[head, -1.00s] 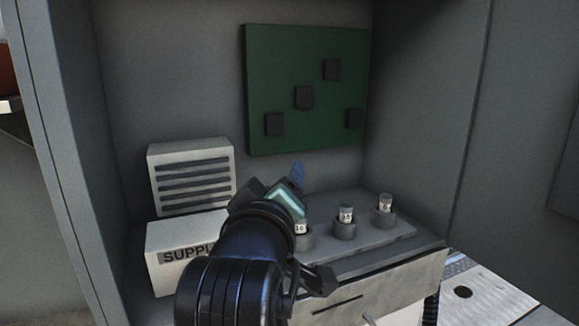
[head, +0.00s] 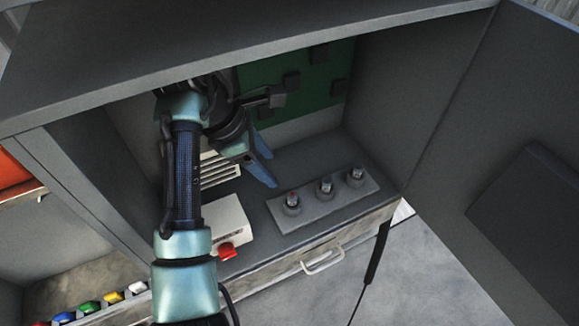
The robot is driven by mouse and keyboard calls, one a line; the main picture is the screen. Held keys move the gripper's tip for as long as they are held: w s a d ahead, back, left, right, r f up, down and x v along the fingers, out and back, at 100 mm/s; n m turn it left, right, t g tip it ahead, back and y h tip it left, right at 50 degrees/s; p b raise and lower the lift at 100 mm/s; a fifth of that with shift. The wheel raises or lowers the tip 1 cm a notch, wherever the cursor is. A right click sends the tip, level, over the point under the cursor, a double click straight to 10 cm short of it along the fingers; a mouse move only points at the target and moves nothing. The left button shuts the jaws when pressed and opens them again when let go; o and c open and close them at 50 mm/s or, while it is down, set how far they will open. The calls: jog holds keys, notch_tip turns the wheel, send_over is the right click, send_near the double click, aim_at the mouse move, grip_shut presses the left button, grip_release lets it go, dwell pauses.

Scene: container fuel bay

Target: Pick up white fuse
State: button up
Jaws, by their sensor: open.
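A small white piece (head: 137,287), which may be the white fuse, is last in a row of coloured pieces at the lower left.
A white box (head: 222,222) with a red knob (head: 227,251) stands left of the block. A green board (head: 310,85) is on the back wall. Yellow (head: 112,297), green (head: 89,307) and blue (head: 64,317) pieces line the lower left. The cabinet top overhangs my arm.

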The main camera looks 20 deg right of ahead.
jog(key=r+g+p, duration=0.1)
jog(key=b, duration=0.7)
send_over(290, 195)
jog(key=a, duration=0.2)
jog(key=shift+n, duration=0.4)
jog(key=shift+s+f, duration=0.15)
jog(key=shift+f, duration=3.4)
jog(key=b+x, duration=0.3)
jog(key=b, duration=0.1)
jog(key=shift+w+a+f+b, duration=0.1)
jog(key=shift+w+f+b, duration=0.15)
jog(key=shift+b, duration=0.15)
jog(key=shift+b+x, duration=0.8)
jog(key=shift+b, duration=0.35)
jog(key=shift+s, duration=0.1)
grip_shut()
